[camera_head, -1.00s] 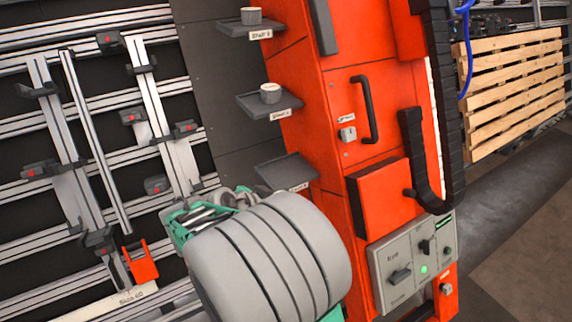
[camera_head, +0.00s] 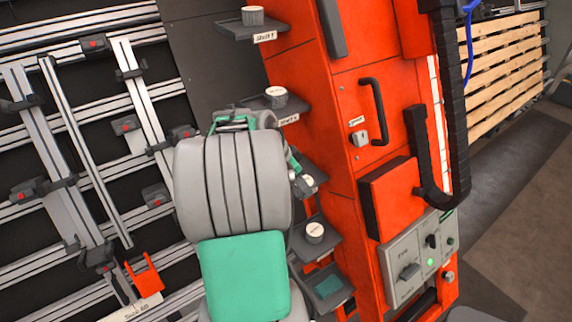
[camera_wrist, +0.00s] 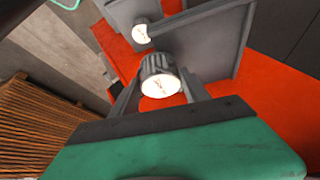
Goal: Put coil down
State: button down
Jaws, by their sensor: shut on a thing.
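My gripper (camera_wrist: 160,92) is shut on a coil (camera_wrist: 160,77), a short grey ribbed cylinder with a pale labelled end, between its two grey fingers. In the head view the held coil (camera_head: 309,181) is at the third shelf (camera_head: 318,172) on the side of the orange cabinet. My gripper (camera_head: 300,184) is partly hidden there behind my arm. I cannot tell whether the coil touches the shelf. Similar cylinders stand on the top shelf (camera_head: 253,16), the second shelf (camera_head: 277,97) and the fourth shelf (camera_head: 314,231).
The orange cabinet (camera_head: 345,90) has a black handle and a grey switch panel (camera_head: 405,262) with a green light. Rails with clamps (camera_head: 80,130) fill the left. A wooden pallet (camera_head: 505,68) stands at the back right.

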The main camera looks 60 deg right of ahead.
jog(key=shift+w+d, duration=0.35)
jog(key=shift+w, duration=0.25)
jog(key=shift+w+d, duration=0.35)
jog(key=shift+w, duration=0.25)
jog(key=w, duration=0.1)
jog(key=w+d+p, duration=0.1)
jog(key=w+p, duration=0.1)
jog(key=shift+w+d+r, duration=0.15)
jog(key=shift+d, duration=0.2)
jog(key=shift+w+d+f+p, duration=0.2)
jog(key=shift+w+p, duration=0.05)
jog(key=shift+p, duration=0.15)
jog(key=shift+f, duration=0.25)
jog(key=shift+s+a, duration=0.1)
jog(key=c, duration=0.6)
grip_release()
jog(key=shift+f, duration=0.1)
jog(key=shift+o, duration=0.2)
jog(key=shift+b, duration=0.3)
